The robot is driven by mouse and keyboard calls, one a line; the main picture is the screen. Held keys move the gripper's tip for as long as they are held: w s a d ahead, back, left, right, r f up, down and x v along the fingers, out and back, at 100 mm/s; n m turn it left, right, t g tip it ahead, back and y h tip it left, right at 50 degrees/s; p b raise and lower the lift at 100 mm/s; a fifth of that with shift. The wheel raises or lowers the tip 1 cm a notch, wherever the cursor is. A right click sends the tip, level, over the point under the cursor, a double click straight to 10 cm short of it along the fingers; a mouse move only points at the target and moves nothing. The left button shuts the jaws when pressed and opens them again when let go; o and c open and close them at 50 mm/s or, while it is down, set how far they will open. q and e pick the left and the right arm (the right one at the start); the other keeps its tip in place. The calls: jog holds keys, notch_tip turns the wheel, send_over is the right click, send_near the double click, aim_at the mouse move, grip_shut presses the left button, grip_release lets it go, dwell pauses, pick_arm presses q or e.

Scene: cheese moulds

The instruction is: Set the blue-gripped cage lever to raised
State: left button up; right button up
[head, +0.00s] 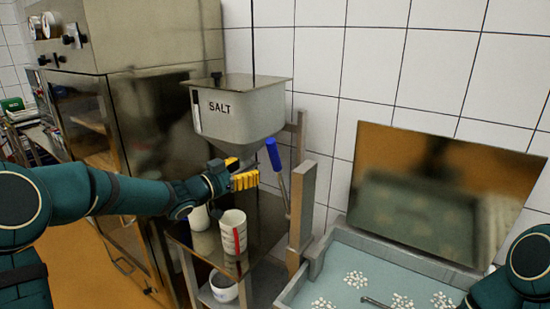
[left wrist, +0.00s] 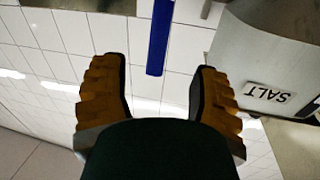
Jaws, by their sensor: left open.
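The cage lever has a blue grip (head: 272,153) at the upper end of a thin metal shaft (head: 283,190), beside a grey wooden post. The lever stands steep, its top tilted slightly left in the head view. My left gripper (head: 246,173), with yellow fingers, is open and empty, just left of the blue grip, with a small gap between them. In the left wrist view the blue grip (left wrist: 159,38) enters from the top, and its end lies between the two open fingers (left wrist: 160,85). My right gripper is out of view.
A salt hopper (head: 238,118) hangs close above my left gripper. A white cup with a red stripe (head: 233,232) stands on the metal stand below. A blue tray (head: 345,272) with white curds and a tilted panel (head: 440,190) are at right.

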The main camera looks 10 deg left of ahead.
aim_at(271, 159)
pick_arm(q)
jog(key=x, duration=1.1)
jog(key=shift+w+d+p, duration=0.15)
jog(key=shift+p, duration=0.2)
grip_shut()
